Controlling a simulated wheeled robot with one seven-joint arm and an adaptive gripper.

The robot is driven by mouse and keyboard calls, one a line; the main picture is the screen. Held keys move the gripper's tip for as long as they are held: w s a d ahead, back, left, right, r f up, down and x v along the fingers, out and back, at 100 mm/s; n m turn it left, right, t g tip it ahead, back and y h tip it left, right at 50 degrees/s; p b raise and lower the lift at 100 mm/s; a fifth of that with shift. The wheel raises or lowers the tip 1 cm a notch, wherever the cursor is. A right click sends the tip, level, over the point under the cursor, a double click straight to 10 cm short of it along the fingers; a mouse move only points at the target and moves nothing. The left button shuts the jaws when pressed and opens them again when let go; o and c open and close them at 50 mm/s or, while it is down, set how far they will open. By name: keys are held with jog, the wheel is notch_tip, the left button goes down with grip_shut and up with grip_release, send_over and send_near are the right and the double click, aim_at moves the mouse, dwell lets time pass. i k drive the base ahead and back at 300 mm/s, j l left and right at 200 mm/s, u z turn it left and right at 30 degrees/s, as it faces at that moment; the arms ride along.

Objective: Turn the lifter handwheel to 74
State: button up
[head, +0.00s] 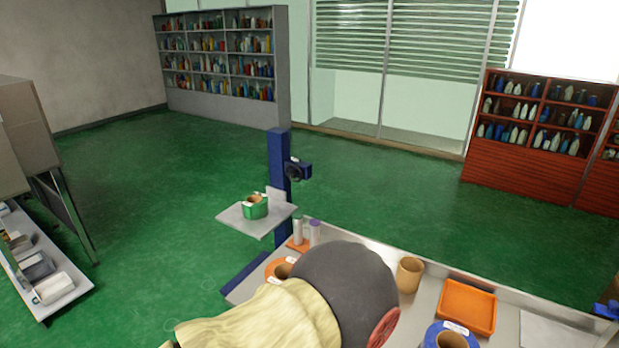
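The lifter has a blue column (279,180) rising beyond the work table's left end. A grey platform (237,220) on it carries a green-and-tan roll (254,208). A small dark round part, apparently the handwheel (293,171), sits at a blue bracket on the column's right side. It is too small to read any number or scale. My gripper is not in view. A large dark rounded form and cream cloth cover the near middle and hide part of the table.
The grey work table (510,300) holds an orange tray (467,306), a tan roll (409,274), a blue roll (450,336) and two small bottles (306,232). A shelf unit (40,270) stands at left. Open green floor (180,170) lies beyond the lifter.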

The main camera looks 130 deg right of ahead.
aim_at(293, 173)
jog(key=k+l+z, duration=0.15)
jog(key=z, duration=4.35)
jog(key=i+j, duration=0.1)
jog(key=j, duration=0.25)
jog(key=i+j, duration=0.1)
jog(key=j, duration=0.25)
jog(key=i+j+u, duration=0.1)
jog(key=j, duration=0.25)
jog(key=i+j, duration=0.15)
jog(key=j, duration=0.2)
jog(key=i+j+u, duration=0.2)
jog(key=i+j, duration=0.5)
jog(key=i, duration=0.15)
jog(key=i+l, duration=0.15)
jog(key=i, duration=0.15)
jog(key=i+l, duration=0.15)
jog(key=i, duration=0.2)
jog(key=u, duration=0.05)
